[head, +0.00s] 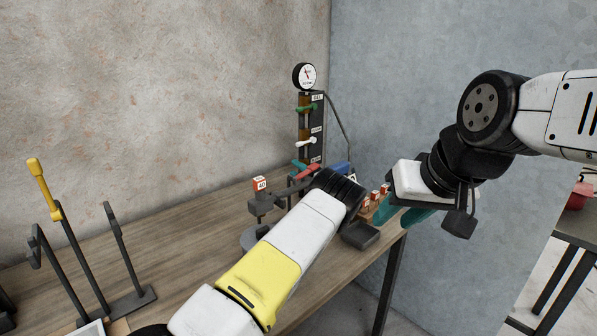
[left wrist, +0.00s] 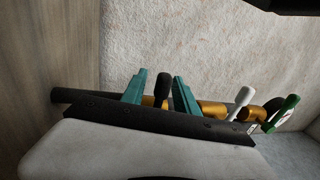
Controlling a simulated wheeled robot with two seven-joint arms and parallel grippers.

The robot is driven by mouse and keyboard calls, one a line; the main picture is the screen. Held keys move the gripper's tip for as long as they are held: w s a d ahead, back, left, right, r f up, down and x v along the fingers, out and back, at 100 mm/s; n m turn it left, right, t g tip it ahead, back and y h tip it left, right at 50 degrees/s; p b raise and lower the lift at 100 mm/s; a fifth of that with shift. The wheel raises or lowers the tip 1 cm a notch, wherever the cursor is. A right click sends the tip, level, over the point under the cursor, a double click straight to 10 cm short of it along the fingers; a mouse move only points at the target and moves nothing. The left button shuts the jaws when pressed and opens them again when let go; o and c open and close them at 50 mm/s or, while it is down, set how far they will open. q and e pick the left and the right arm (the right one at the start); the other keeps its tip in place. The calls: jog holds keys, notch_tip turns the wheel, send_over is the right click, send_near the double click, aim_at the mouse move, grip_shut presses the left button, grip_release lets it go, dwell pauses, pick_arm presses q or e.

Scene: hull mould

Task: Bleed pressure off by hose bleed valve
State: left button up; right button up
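A dark valve post (head: 312,125) stands at the back corner of the bench with a round white gauge (head: 306,75) on top. It carries a green lever (head: 305,108) above a white lever (head: 306,141). In the left wrist view the white lever (left wrist: 243,97) and green lever (left wrist: 285,112) are to the right of a dark-handled lever (left wrist: 162,86). The teal fingers of my left gripper (left wrist: 160,92) are apart, one on each side of that dark handle. My left arm partly hides the post's foot. My right gripper (head: 402,214) is raised at the right, fingers apart, seemingly empty.
A hose (head: 342,125) curves down right of the post. A block tagged 40 (head: 261,184), small tagged blocks (head: 375,196) and a dark tray (head: 361,236) are near my left arm. A yellow-handled lever rack (head: 52,205) stands left. The bench's left middle (head: 180,225) is clear.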

pick_arm(q)
grip_shut()
dwell(1.3)
